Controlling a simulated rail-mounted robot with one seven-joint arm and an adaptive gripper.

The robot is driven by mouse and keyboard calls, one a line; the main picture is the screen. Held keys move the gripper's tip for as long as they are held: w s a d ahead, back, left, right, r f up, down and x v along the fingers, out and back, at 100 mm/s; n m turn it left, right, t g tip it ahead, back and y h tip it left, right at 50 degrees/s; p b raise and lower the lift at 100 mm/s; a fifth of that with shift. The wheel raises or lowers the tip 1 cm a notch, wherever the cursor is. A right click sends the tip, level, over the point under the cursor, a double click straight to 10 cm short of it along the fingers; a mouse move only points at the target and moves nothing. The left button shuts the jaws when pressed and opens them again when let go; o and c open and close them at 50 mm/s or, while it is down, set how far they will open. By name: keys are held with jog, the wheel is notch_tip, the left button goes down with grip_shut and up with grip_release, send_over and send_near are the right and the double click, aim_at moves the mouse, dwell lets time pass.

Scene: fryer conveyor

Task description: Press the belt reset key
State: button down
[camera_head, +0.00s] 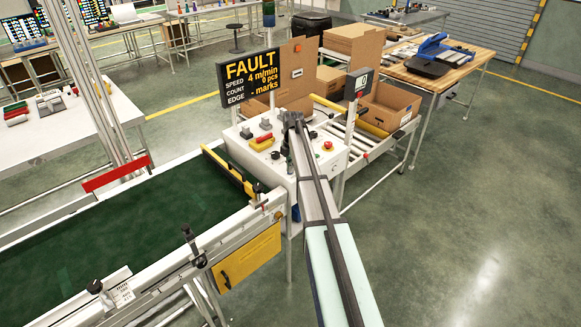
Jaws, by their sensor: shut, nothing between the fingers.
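A white control box (232,155) stands at the end of the green belt (120,225). Its top carries several controls: a grey key (246,132), a red-topped key (265,125), a yellow piece with a red top (262,142) and a red mushroom button (328,146). Which one is the belt reset key I cannot tell; any labels are too small to read. My gripper (293,118) is shut and empty over the middle of the box, and hides part of its top. Whether it touches anything is unclear. A display (250,78) above reads FAULT, 4 m/min, 0 pcs.
A yellow-and-black bar (228,170) crosses the belt's end near the box. Cardboard boxes (388,108) sit on a roller track at right. The floor at right is clear.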

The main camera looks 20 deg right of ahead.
jog(key=shift+f, duration=0.65)
jog(key=shift+s, duration=0.25)
jog(key=shift+r, duration=0.5)
notch_tip(320, 180, up, 14)
jog(key=b, duration=0.2)
jog(key=shift+d, duration=0.3)
jog(key=shift+f, duration=0.1)
jog(key=s+d+p, duration=0.2)
jog(key=s+d, duration=0.1)
jog(key=s, duration=0.9)
jog(key=s+d+p, duration=0.2)
jog(key=s+d, duration=0.2)
jog(key=s, duration=0.7)
jog(key=shift+s+d, duration=0.3)
jog(key=shift+s, duration=0.05)
